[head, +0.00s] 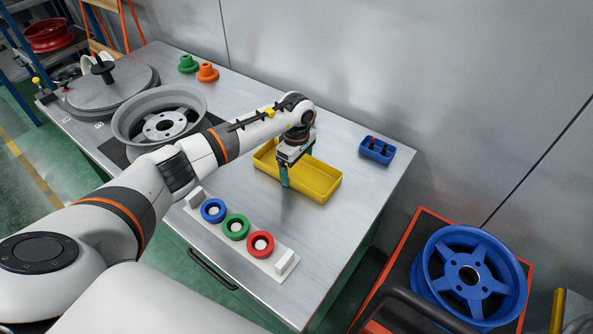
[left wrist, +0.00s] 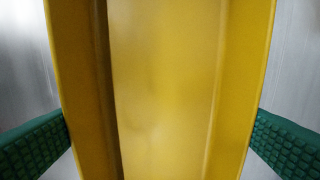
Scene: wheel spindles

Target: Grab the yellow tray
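The yellow tray (head: 318,184) is a shallow open box on the table's right half, and it looks empty. My left gripper (head: 287,170) is at its left-middle part, pointing down across its width. In the left wrist view the tray (left wrist: 165,90) fills the middle. The green fingers (left wrist: 160,130) meet its two long sides from outside, with no gap visible. The tray appears to rest on the table. My right gripper is not in view.
A white holder with blue, green and red rings (head: 236,228) lies in front of the tray. A small blue bin (head: 377,150) stands behind it to the right. A grey wheel (head: 163,120) lies left, and a blue wheel (head: 470,273) sits beyond the table's right edge.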

